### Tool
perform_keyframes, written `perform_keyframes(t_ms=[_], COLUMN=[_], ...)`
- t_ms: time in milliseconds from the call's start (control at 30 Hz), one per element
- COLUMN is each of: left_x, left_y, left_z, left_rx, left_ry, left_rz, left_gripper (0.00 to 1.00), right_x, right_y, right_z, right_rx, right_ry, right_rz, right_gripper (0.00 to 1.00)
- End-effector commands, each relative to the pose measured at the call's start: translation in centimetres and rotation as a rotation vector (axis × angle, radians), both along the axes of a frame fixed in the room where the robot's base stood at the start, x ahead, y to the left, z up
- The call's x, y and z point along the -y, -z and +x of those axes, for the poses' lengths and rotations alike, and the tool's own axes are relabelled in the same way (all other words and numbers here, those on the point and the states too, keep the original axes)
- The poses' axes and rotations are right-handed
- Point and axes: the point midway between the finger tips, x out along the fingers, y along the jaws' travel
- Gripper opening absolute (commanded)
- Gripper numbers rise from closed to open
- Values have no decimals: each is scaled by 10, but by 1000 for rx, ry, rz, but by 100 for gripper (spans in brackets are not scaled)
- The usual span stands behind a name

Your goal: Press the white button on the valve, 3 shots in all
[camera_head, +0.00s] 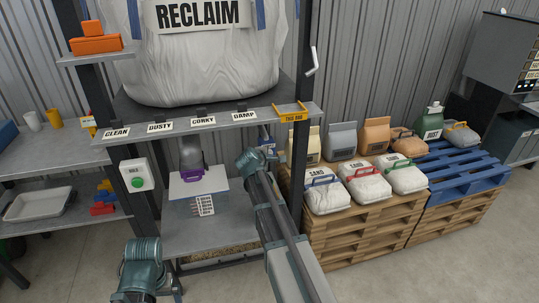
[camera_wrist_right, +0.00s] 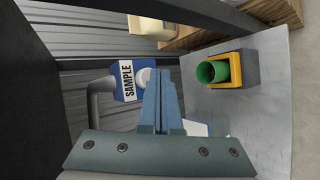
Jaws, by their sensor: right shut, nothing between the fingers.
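The valve (camera_wrist_right: 104,88) shows in the right wrist view as a blue block with a SAMPLE label and a grey pipe. Its white button (camera_wrist_right: 145,76) is on the side facing my fingers and is partly hidden by them. In the head view the blue valve (camera_head: 267,143) shows small below the bag shelf. My right gripper (camera_wrist_right: 164,72) is shut and empty, its fingertips right at the button; I cannot tell whether they touch it. In the head view, my right gripper (camera_head: 266,154) is just below the valve. My left gripper's fingers do not show.
A green cup (camera_wrist_right: 215,72) sits in a yellow-fronted holder on a grey surface. A dark post (camera_head: 301,90) stands beside the valve. The white RECLAIM bag (camera_head: 200,65) is above. Pallets with sacks (camera_head: 350,235) stand to the right. A green-button box (camera_head: 137,175) is at left.

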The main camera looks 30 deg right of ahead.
Motion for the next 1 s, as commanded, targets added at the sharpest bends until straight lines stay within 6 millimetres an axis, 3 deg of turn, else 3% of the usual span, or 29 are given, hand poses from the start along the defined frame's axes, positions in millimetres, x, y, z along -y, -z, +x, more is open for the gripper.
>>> perform_keyframes(t_ms=[1000], left_x=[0], left_y=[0], left_z=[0], left_rx=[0], left_ry=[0], left_rz=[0], left_gripper=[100], right_x=[2], right_y=[0], right_z=[10], right_rx=[0], right_ry=[0], right_rz=[0], right_gripper=[0])
